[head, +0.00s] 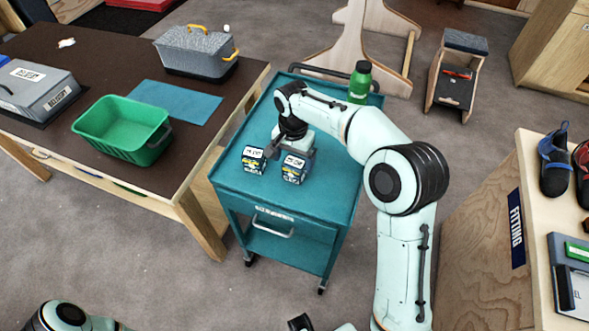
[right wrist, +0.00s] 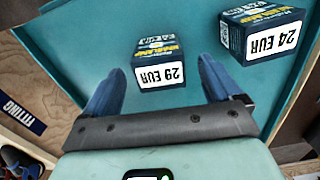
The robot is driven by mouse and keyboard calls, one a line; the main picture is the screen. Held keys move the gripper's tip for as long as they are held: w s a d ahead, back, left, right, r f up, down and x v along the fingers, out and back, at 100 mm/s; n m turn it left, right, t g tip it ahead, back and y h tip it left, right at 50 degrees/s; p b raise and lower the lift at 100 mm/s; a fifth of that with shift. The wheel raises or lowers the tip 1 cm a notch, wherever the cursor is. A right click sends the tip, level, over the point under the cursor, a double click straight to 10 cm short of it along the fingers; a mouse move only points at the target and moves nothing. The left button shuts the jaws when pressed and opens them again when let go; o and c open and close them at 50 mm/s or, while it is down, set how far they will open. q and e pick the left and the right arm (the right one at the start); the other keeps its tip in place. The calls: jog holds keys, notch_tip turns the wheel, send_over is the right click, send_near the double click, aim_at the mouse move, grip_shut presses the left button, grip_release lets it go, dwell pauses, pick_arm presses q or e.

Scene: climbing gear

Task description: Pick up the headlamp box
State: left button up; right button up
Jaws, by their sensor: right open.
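Two small dark blue boxes with white price labels stand on the teal cart top. The headlamp box (head: 294,168) labelled 29 EUR also shows in the right wrist view (right wrist: 160,62). A similar box (head: 254,160) labelled 24 EUR stands to its left in the head view; it is at the upper right of the right wrist view (right wrist: 262,32). My right gripper (head: 291,152) is open, close behind the 29 EUR box. In the right wrist view its blue fingers point toward this box, which appears between them. I cannot tell whether they touch it.
The cart (head: 228,185) also holds a green bottle (head: 360,82) at its back. A fitting counter (head: 537,215) stands right.

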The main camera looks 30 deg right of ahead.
jog(key=f, duration=0.5)
jog(key=shift+w+d+f, duration=0.1)
jog(key=shift+d+f, duration=0.05)
jog(key=shift+d, duration=0.05)
jog(key=c, duration=1.1)
